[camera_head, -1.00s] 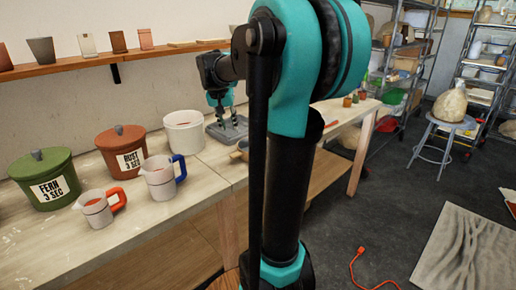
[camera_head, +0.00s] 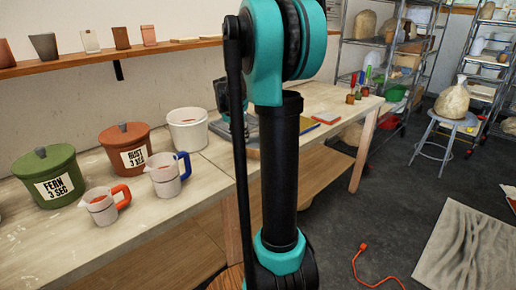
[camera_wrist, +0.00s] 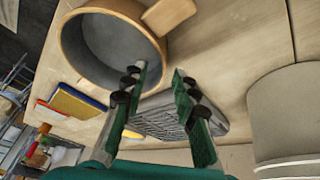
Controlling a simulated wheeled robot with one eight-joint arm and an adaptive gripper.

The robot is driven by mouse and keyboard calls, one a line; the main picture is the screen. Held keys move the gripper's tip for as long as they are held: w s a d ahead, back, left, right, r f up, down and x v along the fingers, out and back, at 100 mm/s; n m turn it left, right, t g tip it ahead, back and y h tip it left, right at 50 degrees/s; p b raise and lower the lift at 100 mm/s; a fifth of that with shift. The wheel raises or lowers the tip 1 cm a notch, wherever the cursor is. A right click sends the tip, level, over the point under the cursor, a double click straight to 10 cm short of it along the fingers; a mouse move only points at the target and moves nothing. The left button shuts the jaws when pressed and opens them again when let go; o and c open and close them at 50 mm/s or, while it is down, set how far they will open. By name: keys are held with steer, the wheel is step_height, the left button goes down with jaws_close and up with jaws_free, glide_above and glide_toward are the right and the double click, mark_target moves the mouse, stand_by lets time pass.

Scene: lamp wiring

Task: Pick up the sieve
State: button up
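In the wrist view the sieve (camera_wrist: 112,48) is a round, grey-lined vessel with a tan rim at the upper left. A pale wooden piece (camera_wrist: 168,14) overlaps its right rim; I cannot tell whether it is its handle. My gripper (camera_wrist: 158,72) is open, with nothing between its green fingers. The left fingertip overlaps the sieve's lower right edge in the picture; contact cannot be told. The right finger is clear of the sieve. In the head view my arm hides the sieve and the fingers.
A grey ribbed rack (camera_wrist: 165,116) lies behind the fingers. A white bucket (camera_head: 188,130) also shows in the wrist view (camera_wrist: 290,110). The rust bucket (camera_head: 124,147), fern bucket (camera_head: 48,176) and two jugs stand left. Coloured flat items (camera_wrist: 76,106) lie on the table.

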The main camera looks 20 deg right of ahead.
mark_target(242, 143)
steer(key=x, duration=0.5)
steer(key=shift+a, duration=0.15)
jaws_close()
